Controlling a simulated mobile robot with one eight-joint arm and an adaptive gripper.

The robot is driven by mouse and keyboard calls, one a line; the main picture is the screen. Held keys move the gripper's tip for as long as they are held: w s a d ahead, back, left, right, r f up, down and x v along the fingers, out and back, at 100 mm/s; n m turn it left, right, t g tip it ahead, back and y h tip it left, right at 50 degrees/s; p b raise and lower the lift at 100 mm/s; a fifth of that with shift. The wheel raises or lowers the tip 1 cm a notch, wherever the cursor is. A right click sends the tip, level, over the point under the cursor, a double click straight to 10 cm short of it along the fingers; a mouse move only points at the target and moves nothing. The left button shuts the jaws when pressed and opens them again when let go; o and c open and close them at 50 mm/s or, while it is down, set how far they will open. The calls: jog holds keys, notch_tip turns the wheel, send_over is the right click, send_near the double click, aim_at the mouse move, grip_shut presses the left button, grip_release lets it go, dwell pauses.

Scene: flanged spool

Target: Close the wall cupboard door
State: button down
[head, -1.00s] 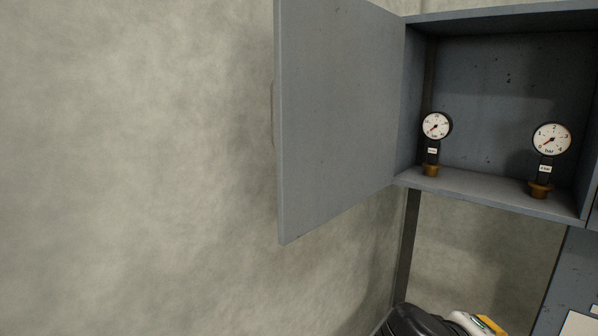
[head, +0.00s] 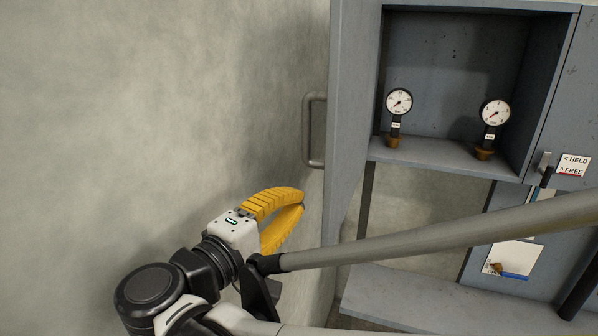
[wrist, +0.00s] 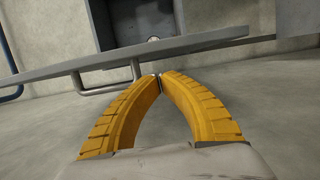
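The grey wall cupboard door (head: 350,100) stands open at the cupboard's left side, seen nearly edge-on in the head view. Its bar handle (head: 313,130) is on the outer face, towards the wall. In the wrist view the door (wrist: 190,44) crosses as a slanted grey bar, with the handle (wrist: 110,83) below it. My gripper (head: 303,206) is below the handle, on the door's outer side, apart from the handle. In the wrist view my yellow fingers (wrist: 160,78) meet at the tips with nothing between them.
The open cupboard (head: 455,150) holds two pressure gauges, left (head: 398,103) and right (head: 494,114). A latch lever (head: 543,165) and a HELD/FREE label (head: 573,165) are on the panel at right. The pale wall (head: 150,100) lies close at left. A lower shelf (head: 420,300) is below.

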jog(key=p+x, duration=0.1)
jog(key=x, duration=0.6)
jog(key=shift+w+d+p, duration=0.25)
jog(key=shift+w+p, duration=0.05)
jog(key=shift+p, duration=0.05)
jog(key=shift+w, duration=0.1)
